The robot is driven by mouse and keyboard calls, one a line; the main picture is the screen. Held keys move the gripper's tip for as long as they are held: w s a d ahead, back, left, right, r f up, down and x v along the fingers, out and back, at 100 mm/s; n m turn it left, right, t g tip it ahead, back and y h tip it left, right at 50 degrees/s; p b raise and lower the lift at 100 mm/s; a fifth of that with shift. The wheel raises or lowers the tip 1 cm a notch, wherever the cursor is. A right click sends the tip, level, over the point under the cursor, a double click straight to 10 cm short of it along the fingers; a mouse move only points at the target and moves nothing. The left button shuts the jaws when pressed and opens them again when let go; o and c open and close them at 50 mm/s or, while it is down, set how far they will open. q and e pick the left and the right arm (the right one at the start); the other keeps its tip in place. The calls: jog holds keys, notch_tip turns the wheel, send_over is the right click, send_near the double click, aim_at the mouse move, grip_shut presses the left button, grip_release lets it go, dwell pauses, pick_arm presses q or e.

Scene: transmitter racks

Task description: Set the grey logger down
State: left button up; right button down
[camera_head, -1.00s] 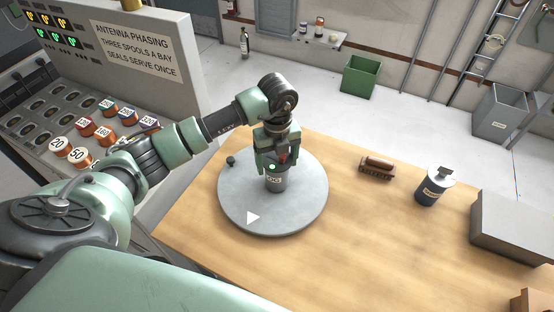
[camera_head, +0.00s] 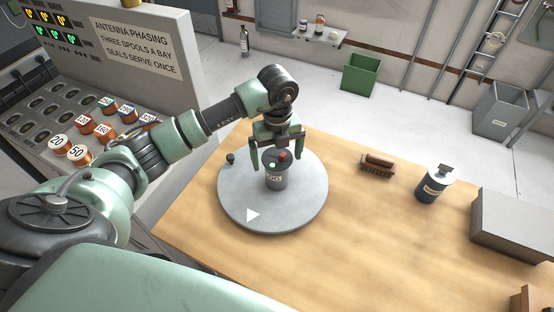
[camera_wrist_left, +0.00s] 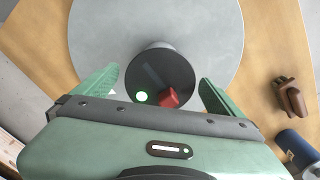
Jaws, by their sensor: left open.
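The grey logger (camera_head: 276,177) is a short dark-grey cylinder with a white label, a green light and a red knob on top. It stands upright on the round grey turntable (camera_head: 240,205), near its middle. My left gripper (camera_head: 278,160) is open above the logger, its green fingers apart on either side of it. In the left wrist view the logger (camera_wrist_left: 158,73) sits between the spread fingers, with a gap on both sides. The right gripper is not in view.
On the wooden table (camera_head: 370,225) stand a brown brush-like object (camera_head: 377,166), a dark blue canister (camera_head: 434,187) and a grey box (camera_head: 520,222). The console with labelled spools (camera_head: 85,127) is at the left.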

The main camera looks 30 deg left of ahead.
pick_arm(q)
notch_tip(320, 180, up, 11)
jog(key=b, duration=0.2)
jog(key=shift+f, duration=0.15)
